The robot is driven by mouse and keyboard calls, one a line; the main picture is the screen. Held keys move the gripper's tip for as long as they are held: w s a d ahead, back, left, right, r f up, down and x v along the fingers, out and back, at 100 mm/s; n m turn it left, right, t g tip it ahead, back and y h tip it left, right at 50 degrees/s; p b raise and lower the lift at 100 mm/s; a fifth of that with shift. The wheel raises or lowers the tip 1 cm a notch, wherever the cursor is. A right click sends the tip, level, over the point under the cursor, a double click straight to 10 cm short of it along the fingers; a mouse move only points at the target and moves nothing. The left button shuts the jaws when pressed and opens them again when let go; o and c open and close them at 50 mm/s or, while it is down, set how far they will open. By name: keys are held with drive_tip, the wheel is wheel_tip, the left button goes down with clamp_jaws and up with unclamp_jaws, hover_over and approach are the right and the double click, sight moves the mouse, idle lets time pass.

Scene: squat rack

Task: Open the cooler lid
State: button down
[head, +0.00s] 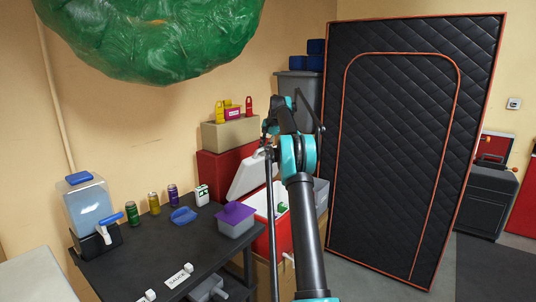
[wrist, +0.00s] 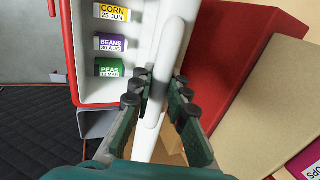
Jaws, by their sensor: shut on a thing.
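The cooler (head: 283,240) is a red box with a white inner rim, partly hidden behind my arm in the head view. Its white lid (head: 250,174) is raised and tilted up at an angle, leaving the inside showing. In the wrist view, my gripper (wrist: 159,98) is shut on the white lid (wrist: 176,45), one finger on each side of its edge. The cooler's red and white rim (wrist: 70,70) is left of the lid there. Labelled packs of corn (wrist: 117,13), beans (wrist: 112,44) and peas (wrist: 109,71) show inside the cooler.
A dark table (head: 150,245) with a drink dispenser (head: 88,205), cans and a purple-lidded tub (head: 235,220) stands to the left. A red box (head: 215,165) and a tan box (head: 228,134) are stacked behind the lid. A tall black quilted panel (head: 400,150) stands right.

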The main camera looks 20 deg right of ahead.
drive_tip(key=shift+w+a+r, duration=0.3)
drive_tip(key=shift+w+a, duration=0.15)
drive_tip(key=shift+w, duration=0.2)
drive_tip(key=c, duration=1.5)
unclamp_jaws()
drive_tip(key=shift+o, duration=0.2)
drive_tip(key=v, duration=0.7)
drive_tip(key=shift+r, duration=0.25)
drive_tip(key=shift+s, duration=0.1)
